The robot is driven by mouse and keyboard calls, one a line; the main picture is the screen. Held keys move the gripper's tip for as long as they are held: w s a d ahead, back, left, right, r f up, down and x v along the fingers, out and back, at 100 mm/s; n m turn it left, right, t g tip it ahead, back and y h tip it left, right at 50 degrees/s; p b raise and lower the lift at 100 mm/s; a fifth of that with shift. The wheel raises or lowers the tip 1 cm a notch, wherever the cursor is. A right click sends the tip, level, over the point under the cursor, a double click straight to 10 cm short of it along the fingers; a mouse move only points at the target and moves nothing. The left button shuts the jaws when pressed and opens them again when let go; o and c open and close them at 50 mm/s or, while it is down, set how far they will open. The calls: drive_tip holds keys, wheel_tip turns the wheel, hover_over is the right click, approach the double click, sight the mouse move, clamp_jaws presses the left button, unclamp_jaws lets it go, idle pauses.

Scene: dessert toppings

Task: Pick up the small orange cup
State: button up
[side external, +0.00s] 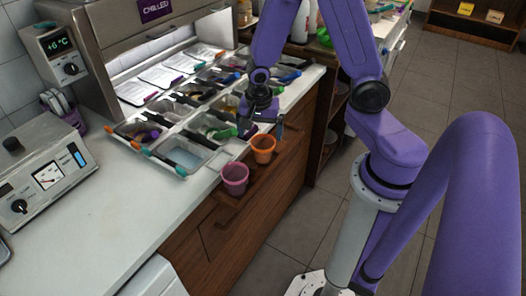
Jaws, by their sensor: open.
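The small orange cup (263,149) stands upright on a narrow wooden ledge (219,214) in front of the counter. A pink-magenta cup (234,180) stands on the same ledge, nearer the camera and to the left of the orange cup. My gripper (262,126) is open and hangs just above and slightly behind the orange cup in the picture. One finger shows on the right, above the cup's right side. I cannot tell from this view whether it touches the cup. Nothing shows between the fingers.
A chilled topping unit (165,57) with several metal bins and coloured-handled scoops lies behind and left of my gripper. The counter's front left is clear.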

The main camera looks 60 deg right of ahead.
sight(263, 142)
drive_tip(key=shift+s+d+f, duration=0.15)
drive_tip(key=shift+d+f, duration=0.05)
drive_tip(key=shift+f, duration=0.7)
drive_tip(key=shift+s+d+f, duration=0.1)
drive_tip(key=shift+d+f, duration=0.1)
drive_tip(key=shift+f, duration=0.65)
drive_tip(key=shift+w+d+f, duration=0.1)
drive_tip(key=shift+f, duration=0.75)
drive_tip(key=c, duration=1)
